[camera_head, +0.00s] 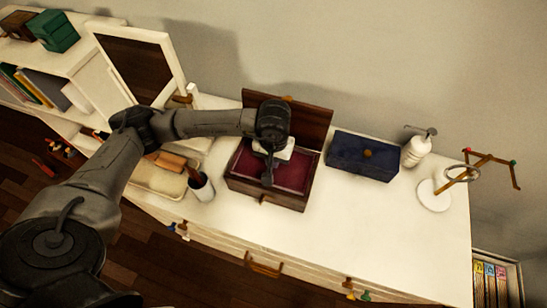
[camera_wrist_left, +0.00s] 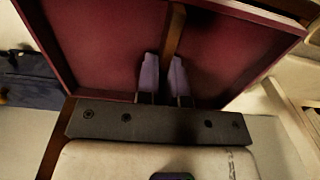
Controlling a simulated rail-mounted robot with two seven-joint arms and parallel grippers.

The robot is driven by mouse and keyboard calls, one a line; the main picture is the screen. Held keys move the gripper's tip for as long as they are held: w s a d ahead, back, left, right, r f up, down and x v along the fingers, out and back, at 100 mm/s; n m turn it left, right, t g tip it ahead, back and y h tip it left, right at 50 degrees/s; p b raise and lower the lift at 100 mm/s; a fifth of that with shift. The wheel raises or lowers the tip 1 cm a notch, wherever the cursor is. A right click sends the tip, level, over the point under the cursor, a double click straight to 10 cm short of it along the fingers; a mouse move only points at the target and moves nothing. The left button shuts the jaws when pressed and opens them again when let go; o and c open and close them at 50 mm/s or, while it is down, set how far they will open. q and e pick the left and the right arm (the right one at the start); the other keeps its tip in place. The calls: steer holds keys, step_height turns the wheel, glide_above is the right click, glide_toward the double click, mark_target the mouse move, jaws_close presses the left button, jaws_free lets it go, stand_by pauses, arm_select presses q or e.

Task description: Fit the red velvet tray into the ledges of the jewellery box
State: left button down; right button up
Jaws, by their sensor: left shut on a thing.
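The red velvet tray (camera_head: 292,174) lies within the outline of the open dark wooden jewellery box (camera_head: 268,196) in the head view. My left gripper (camera_head: 267,180) reaches down over its middle. In the left wrist view the fingers (camera_wrist_left: 166,68) are shut on the brown bar across the middle of the tray (camera_wrist_left: 90,40), with red velvet on both sides. The box lid (camera_head: 312,118) stands open behind. My wrist covers part of the tray and lid. I cannot tell whether the tray rests on the ledges or hangs slightly above them. My right gripper is not in view.
A dark blue box (camera_head: 362,157) stands close to the right of the jewellery box. A white pump bottle (camera_head: 416,148) and a jewellery stand (camera_head: 434,194) are farther right. A cup (camera_head: 201,188) stands close to the left, with a mirror (camera_head: 140,62) behind. The white top's front right is clear.

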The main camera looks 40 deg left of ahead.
arm_select(q)
steer(key=shift+f+b, duration=0.45)
steer(key=shift+f, duration=0.1)
steer(key=shift+r, duration=0.2)
steer(key=shift+r+p, duration=0.3)
steer(key=shift+r, duration=0.4)
steer(key=shift+b, duration=0.35)
stand_by(0.9)
steer(key=shift+b, duration=0.45)
stand_by(0.4)
steer(key=shift+b, duration=0.3)
stand_by(0.4)
